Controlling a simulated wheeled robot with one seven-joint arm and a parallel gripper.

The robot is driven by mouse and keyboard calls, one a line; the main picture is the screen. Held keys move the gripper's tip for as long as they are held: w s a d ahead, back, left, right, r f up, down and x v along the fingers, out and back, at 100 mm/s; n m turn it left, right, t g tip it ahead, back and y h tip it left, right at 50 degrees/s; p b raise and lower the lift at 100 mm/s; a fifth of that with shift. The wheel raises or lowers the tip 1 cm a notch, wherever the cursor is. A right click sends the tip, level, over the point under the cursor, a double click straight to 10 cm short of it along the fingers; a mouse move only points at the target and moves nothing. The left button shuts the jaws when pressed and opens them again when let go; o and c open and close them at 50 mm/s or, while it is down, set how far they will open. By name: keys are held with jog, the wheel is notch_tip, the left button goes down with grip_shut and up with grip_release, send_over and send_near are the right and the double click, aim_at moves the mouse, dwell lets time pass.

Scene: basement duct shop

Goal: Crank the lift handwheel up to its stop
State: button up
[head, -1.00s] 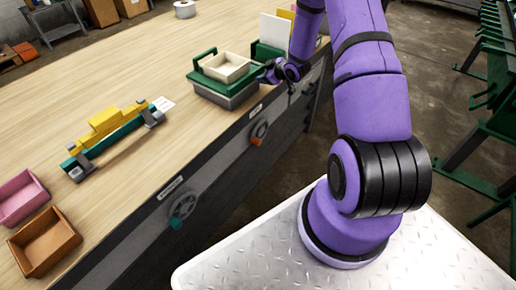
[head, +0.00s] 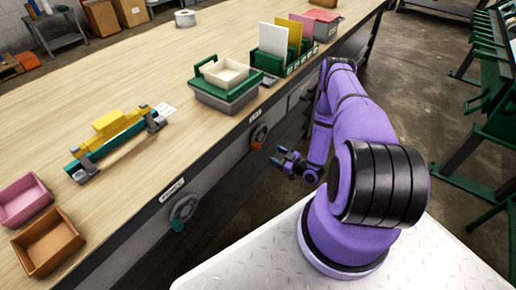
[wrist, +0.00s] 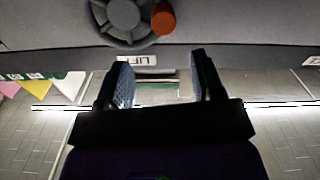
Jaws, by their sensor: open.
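The lift handwheel (head: 260,133) is a grey spoked wheel with an orange knob (head: 256,145) on the bench's front face, below a small label. In the wrist view the wheel (wrist: 125,15) is cut off by the top edge, with its orange knob (wrist: 162,18) at its right and the label "LIFT" (wrist: 137,60) below it. My gripper (head: 279,159) is open and empty, in front of the bench face and a little right of and below the wheel in the head view. In the wrist view its two fingers (wrist: 158,72) stand apart below the wheel, not touching it.
A second handwheel (head: 184,208) with a teal knob is on the same face, nearer. On the bench top (head: 190,140) are a green-and-grey box (head: 226,98), a file rack (head: 285,62), a yellow-and-green tool (head: 115,138) and two small bins. Green racks stand at right.

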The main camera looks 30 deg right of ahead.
aim_at(259, 147)
jog(key=x, duration=1)
jog(key=shift+a+f, duration=0.2)
jog(key=shift+a, duration=0.1)
grip_shut()
jog(key=shift+r, duration=0.1)
